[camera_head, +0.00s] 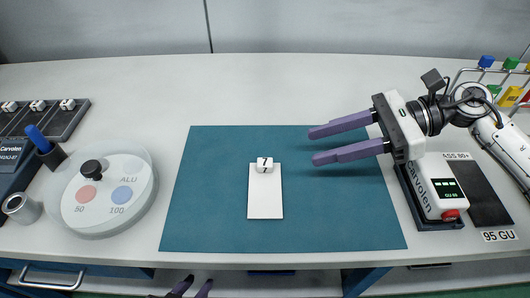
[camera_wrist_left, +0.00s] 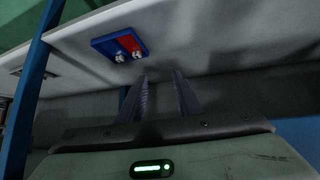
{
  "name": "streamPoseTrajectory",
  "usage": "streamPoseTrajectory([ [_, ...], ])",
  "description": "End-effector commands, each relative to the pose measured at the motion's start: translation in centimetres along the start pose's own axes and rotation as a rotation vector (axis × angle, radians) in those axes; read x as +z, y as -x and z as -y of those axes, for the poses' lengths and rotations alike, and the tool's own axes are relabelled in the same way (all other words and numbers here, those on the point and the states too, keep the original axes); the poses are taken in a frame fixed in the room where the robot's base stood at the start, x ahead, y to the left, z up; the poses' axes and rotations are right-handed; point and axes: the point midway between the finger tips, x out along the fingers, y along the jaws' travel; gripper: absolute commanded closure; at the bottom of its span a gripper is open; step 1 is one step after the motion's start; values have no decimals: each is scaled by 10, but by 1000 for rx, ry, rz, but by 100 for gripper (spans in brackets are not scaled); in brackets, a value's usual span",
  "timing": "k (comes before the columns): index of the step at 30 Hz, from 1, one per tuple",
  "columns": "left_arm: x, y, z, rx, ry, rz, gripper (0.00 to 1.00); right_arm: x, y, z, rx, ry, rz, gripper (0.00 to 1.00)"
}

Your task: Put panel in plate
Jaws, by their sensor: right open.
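A white flat panel (camera_head: 265,198) lies on the teal mat (camera_head: 330,225), with a small white block marked 7 (camera_head: 262,165) at its far end. A round pale plate (camera_head: 103,222) stands at the left, with a black knob, a red and a blue spot and the marks ALU, 50 and 100. My right gripper (camera_head: 314,146) is open and empty, above the mat to the right of the panel, fingers pointing left. My left gripper (camera_head: 191,288) shows only its purple fingertips at the bottom edge. In the left wrist view its fingers (camera_wrist_left: 161,76) are apart with nothing between them.
A dark tray (camera_head: 45,118) with small white blocks and a dark holder with a blue item (camera_head: 38,139) stand at the left. A metal cup (camera_head: 22,208) is beside the plate. A dark pad (camera_head: 476,190) and a coloured rack (camera_head: 510,95) are at the right.

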Motion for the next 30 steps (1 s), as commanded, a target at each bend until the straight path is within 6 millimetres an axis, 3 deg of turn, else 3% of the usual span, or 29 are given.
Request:
streamPoseTrajectory([
  [10,19,13,-3,2,12,47,69,2,-45,-1,3,-2,2,59],
  [21,2,23,-3,1,12,36,69,3,-93,-2,3,-2,2,59],
  [30,-5,21,-2,-1,8,24,69,1,-101,-2,1,-1,1,59],
])
